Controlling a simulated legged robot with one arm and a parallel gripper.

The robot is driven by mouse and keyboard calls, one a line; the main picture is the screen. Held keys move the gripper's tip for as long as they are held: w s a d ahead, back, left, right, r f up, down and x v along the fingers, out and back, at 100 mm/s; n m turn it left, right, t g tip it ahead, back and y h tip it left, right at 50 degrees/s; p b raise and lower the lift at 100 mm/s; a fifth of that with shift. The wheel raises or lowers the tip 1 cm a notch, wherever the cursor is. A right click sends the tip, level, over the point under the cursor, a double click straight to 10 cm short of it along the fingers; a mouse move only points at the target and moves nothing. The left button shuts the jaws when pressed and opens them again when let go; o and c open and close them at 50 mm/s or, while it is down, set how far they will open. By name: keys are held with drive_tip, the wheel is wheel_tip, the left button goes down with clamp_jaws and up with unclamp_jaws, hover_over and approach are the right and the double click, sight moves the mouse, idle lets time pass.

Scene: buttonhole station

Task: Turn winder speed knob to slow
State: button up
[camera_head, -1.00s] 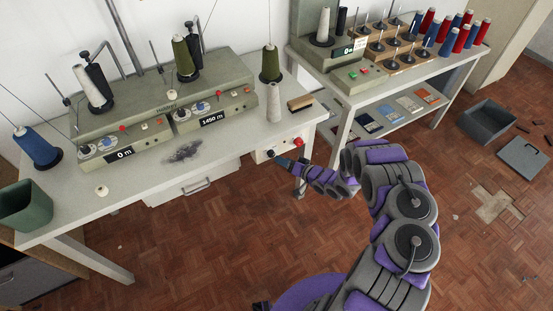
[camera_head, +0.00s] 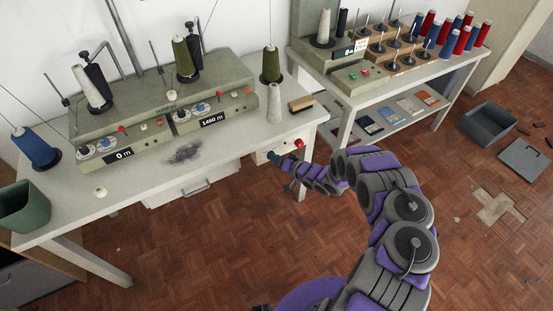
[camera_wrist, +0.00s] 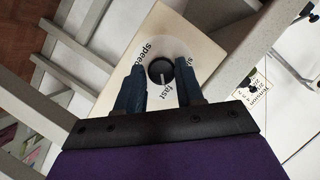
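The speed knob (camera_wrist: 161,71) is black and round, on a pale round dial (camera_wrist: 180,50) marked "speed" and "fast". More lettering at the right is partly hidden by a finger. A light mark on the knob appears to face "fast". My gripper (camera_wrist: 161,75) is open, with its dark blue fingers on either side of the knob and visible gaps between. In the head view my gripper (camera_head: 274,157) is at the pale control box (camera_head: 261,157) under the table's right front edge and hides the knob.
A red button (camera_head: 299,143) is on the box's right end, close to my gripper.

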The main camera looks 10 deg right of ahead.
drive_tip(key=c, duration=0.6)
drive_tip(key=n+h, duration=0.2)
drive_tip(key=n, duration=0.2)
drive_tip(key=a+n+t+h, duration=0.1)
drive_tip(key=n+h, duration=0.2)
drive_tip(key=n, duration=0.1)
drive_tip(key=n+t+h, duration=0.1)
drive_tip(key=n+h, duration=0.2)
drive_tip(key=n, duration=0.1)
drive_tip(key=shift+s+a+f, duration=0.15)
drive_tip(key=shift+s, duration=0.2)
idle(0.4)
drive_tip(key=shift+t, duration=0.3)
idle(0.3)
